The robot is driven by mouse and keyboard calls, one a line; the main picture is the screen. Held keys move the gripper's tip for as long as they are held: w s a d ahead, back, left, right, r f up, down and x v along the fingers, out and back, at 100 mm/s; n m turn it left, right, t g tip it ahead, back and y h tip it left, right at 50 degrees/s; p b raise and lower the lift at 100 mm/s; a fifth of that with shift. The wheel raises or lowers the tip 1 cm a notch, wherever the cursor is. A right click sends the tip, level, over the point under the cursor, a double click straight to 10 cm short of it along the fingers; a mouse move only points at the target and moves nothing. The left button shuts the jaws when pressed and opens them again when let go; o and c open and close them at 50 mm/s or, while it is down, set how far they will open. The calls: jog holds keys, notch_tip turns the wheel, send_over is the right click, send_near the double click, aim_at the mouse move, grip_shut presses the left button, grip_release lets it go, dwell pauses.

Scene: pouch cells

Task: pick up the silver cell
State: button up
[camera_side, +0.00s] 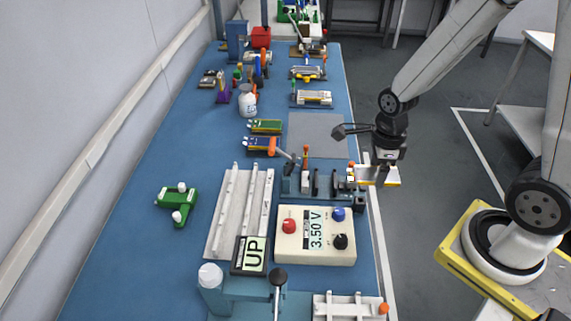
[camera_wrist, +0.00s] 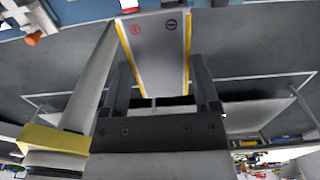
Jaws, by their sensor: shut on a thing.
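The silver cell (camera_wrist: 157,58) is a flat silver pouch with yellow side edges. A red mark and a black mark show near its far end in the wrist view. My gripper (camera_wrist: 160,90) is shut on the silver cell, with one dark finger along each yellow edge. In the side view my gripper (camera_side: 383,165) is at the right edge of the blue bench, and the silver cell (camera_side: 377,175) lies roughly flat beneath it. The cell's left end is close to a bench fixture; I cannot tell whether they touch.
The fixture (camera_side: 318,183) has upright posts and an orange-topped lever. A 3.50 V meter box (camera_side: 316,236) stands in front of it. A pale ribbed rack (camera_side: 240,212) and green and blue cells (camera_side: 265,126) lie to the left. A grey mat (camera_side: 318,132) behind is bare.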

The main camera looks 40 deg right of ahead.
jog(key=shift+s, duration=0.15)
dwell(0.6)
jog(key=w+a+f, duration=0.2)
jog(key=w+a, duration=1.1)
jog(key=w+a+f, duration=0.1)
jog(key=a, duration=0.7)
jog(key=w+a+f, duration=0.2)
jog(key=a, duration=0.7)
jog(key=shift+w+f, duration=0.2)
jog(key=shift+w, duration=0.1)
jog(key=shift+f, duration=0.1)
jog(key=shift+f, duration=3.45)
